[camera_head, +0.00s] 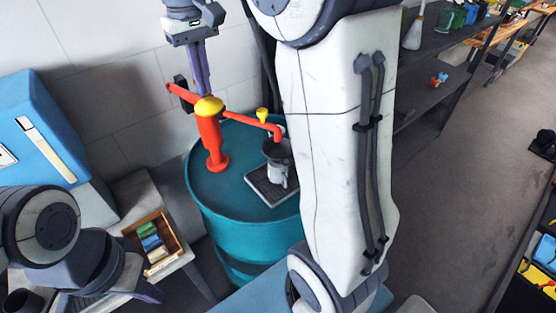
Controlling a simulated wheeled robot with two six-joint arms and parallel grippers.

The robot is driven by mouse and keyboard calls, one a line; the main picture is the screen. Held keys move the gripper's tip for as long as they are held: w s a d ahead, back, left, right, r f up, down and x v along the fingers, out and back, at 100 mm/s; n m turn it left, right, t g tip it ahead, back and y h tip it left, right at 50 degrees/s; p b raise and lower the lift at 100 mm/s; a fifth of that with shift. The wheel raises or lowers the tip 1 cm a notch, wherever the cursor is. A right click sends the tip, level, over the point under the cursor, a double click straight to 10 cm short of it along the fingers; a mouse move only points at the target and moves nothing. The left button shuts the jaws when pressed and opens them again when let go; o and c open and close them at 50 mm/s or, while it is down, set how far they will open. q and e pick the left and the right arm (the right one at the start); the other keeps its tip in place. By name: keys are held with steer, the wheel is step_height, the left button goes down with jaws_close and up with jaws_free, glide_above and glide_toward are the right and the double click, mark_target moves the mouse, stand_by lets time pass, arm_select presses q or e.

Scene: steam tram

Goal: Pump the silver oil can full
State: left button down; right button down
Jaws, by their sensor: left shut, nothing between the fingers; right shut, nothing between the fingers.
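The silver oil can (281,174) stands upright on a dark drip tray (262,190) on top of a teal drum. Its dark top is under the red spout. The red hand pump (212,145) has a yellow cap (208,107), a red lever (174,90) with a dark grip, and a small yellow knob on the spout pipe. My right gripper (205,93) is shut and empty, pointing down just above the cap beside the lever; whether it touches them I cannot tell. My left gripper (150,292) is shut and empty at the lower left, away from the drum. The can's fill level is hidden.
The teal drum (235,232) stands by a tiled wall. A wooden box (153,240) of coloured items sits on a bench at left, near a blue cabinet (45,125). My large white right arm link hides the drum's right side. Shelves and open floor lie to the right.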

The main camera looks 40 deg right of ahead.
steer(key=shift+f+b, duration=5)
steer(key=shift+f, duration=2.55)
step_height(320, 180, up, 16)
steer(key=p, duration=1.5)
steer(key=shift+f, duration=0.1)
